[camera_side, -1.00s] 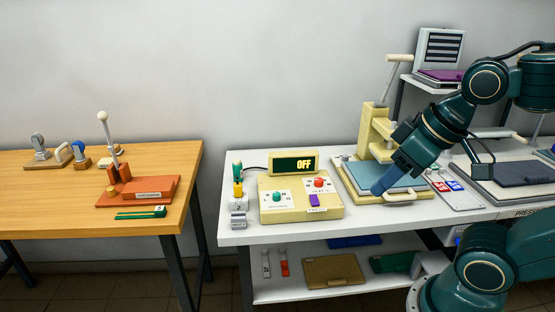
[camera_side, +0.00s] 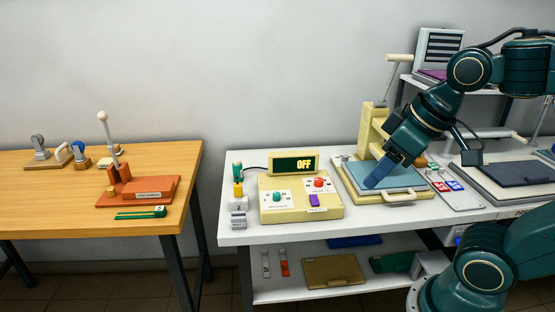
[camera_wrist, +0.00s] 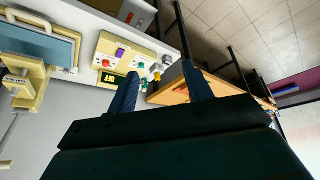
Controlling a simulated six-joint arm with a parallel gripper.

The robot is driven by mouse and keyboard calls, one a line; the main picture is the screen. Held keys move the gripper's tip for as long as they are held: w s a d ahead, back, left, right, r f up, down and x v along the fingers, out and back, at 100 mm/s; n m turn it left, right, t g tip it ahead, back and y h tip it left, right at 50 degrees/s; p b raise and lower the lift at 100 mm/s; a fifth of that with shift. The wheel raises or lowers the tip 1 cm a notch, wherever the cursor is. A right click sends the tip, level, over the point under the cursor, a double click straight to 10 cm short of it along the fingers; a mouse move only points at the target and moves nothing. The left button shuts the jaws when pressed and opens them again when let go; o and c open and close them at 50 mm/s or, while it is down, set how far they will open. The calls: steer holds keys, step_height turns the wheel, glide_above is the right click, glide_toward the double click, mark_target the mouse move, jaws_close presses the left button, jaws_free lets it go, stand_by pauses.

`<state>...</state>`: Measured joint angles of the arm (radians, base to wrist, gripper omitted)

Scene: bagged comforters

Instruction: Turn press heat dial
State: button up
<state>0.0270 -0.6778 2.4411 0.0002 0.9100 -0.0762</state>
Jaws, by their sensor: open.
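A cream control box (camera_side: 334,213) stands on the white table, with a red dial (camera_side: 318,183) and a teal dial (camera_side: 278,196) on its top. Their labels are too small to read, so I cannot tell which is the heat dial. A purple switch (camera_side: 314,200) sits at the front, and the display (camera_side: 294,164) behind reads OFF. The box (camera_wrist: 138,48) also shows upper left in the wrist view. My gripper (camera_side: 372,184) is above the heat press's blue plate (camera_side: 400,178), right of the box. Its fingers (camera_wrist: 158,80) are apart and empty in the wrist view.
The press's cream column (camera_side: 372,125) rises behind the plate. A wooden table (camera_side: 80,210) with an orange hand press (camera_side: 140,190) is farther left, across a gap. Red and blue cards (camera_side: 446,185) lie right of the press.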

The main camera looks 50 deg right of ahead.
steer(key=w+d+r+n+g, duration=0.1)
steer(key=w+d, duration=0.1)
steer(key=w, duration=0.3)
steer(key=w+d+r+n, duration=0.1)
steer(key=w+d+n, duration=0.15)
steer(key=w, duration=0.25)
steer(key=n+g, duration=0.4)
steer(key=n, duration=0.3)
glide_above(319, 180)
step_height(319, 180, down, 15)
steer(key=shift+s+f, duration=0.1)
step_height(319, 180, down, 14)
steer(key=shift+d+r, duration=0.1)
steer(key=shift+r, duration=0.05)
